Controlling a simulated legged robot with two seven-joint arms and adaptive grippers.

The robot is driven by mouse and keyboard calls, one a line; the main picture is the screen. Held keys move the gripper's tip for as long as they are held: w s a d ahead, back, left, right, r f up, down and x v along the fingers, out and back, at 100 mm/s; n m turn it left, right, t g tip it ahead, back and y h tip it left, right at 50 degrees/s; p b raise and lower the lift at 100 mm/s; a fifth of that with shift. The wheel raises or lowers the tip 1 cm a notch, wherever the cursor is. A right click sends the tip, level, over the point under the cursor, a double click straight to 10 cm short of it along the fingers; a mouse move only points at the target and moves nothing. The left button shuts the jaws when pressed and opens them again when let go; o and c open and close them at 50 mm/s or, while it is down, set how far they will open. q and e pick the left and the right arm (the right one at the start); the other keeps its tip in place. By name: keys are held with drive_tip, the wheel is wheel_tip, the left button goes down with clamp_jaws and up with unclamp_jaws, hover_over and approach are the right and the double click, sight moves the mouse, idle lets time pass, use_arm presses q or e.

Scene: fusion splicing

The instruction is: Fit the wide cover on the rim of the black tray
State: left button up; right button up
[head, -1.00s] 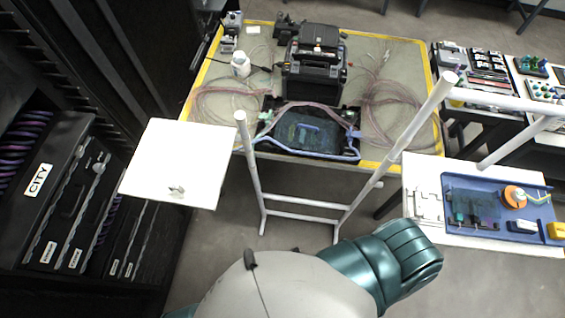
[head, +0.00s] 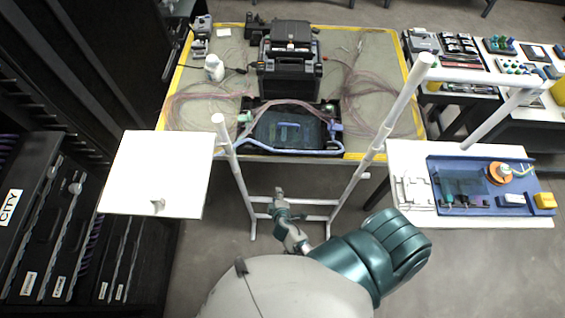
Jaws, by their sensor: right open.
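The black tray (head: 249,128) lies near the front edge of the yellow-bordered table. A dark panel with a blue handle (head: 287,125) is within its outline. This may be the wide cover; I cannot tell whether it sits on the rim. A light-blue tube runs along the tray's front, and pinkish fibres cross its back. My right gripper (head: 280,194) is open, with nothing visible in it. It is small in view, in front of the table and apart from the tray. My left gripper is not in view.
A white frame (head: 231,165) stands between me and the table. A white board (head: 158,150) with a small grey piece is at left, beside a black rack. A black splicer case (head: 290,75) stands behind the tray. A white table (head: 410,210) with a blue tray is at right.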

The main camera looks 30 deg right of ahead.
drive_tip(key=w+d+r+t+h, duration=0.1)
drive_tip(key=w+d+r+h, duration=0.1)
drive_tip(key=r, duration=0.7)
drive_tip(key=w+d+r+t+h, duration=0.2)
drive_tip(key=d+r, duration=0.1)
drive_tip(key=r, duration=0.7)
drive_tip(key=shift+h+b, duration=0.35)
drive_tip(key=shift+h, duration=0.05)
drive_tip(key=shift+w, duration=0.2)
approach(285, 133)
drive_tip(key=w+d, duration=0.1)
drive_tip(key=w, duration=0.1)
drive_tip(key=w+d+r, duration=0.1)
drive_tip(key=w+d, duration=0.1)
drive_tip(key=w, duration=0.1)
drive_tip(key=w+d+p, duration=0.1)
drive_tip(key=w+d, duration=0.1)
drive_tip(key=w, duration=0.1)
drive_tip(key=shift+w+d+r, duration=0.1)
drive_tip(key=shift+w+r, duration=0.05)
drive_tip(key=shift+r, duration=0.25)
